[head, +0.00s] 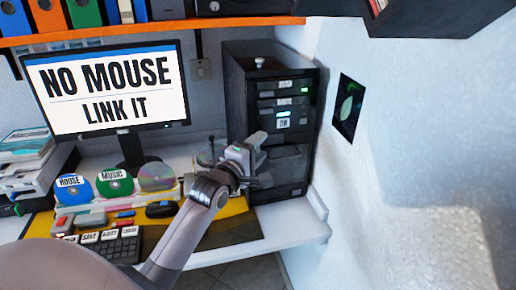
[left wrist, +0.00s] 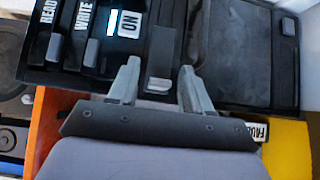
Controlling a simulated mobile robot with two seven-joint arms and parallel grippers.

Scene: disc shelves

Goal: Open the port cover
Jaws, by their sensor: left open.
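The black computer tower (head: 245,90) stands at the right end of the desk. Its lower front has a dark panel (head: 290,165) that looks like the port cover and seems closed. My left gripper (head: 262,160) is in front of this lower part and hides some of it. In the left wrist view the gripper (left wrist: 159,82) is open, with a grey tab (left wrist: 160,66) showing between its fingers. The dark panel (left wrist: 237,55) lies to the right of the tab there. I cannot tell whether the fingers touch the tab. My right gripper is out of view.
A monitor (head: 105,90) reads "NO MOUSE LINK IT". Discs (head: 115,183), a keyboard (head: 110,245) and a dark mouse (head: 161,209) are left of my arm. An orange shelf (head: 150,29) runs above. The white wall (head: 400,150) bounds the right side.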

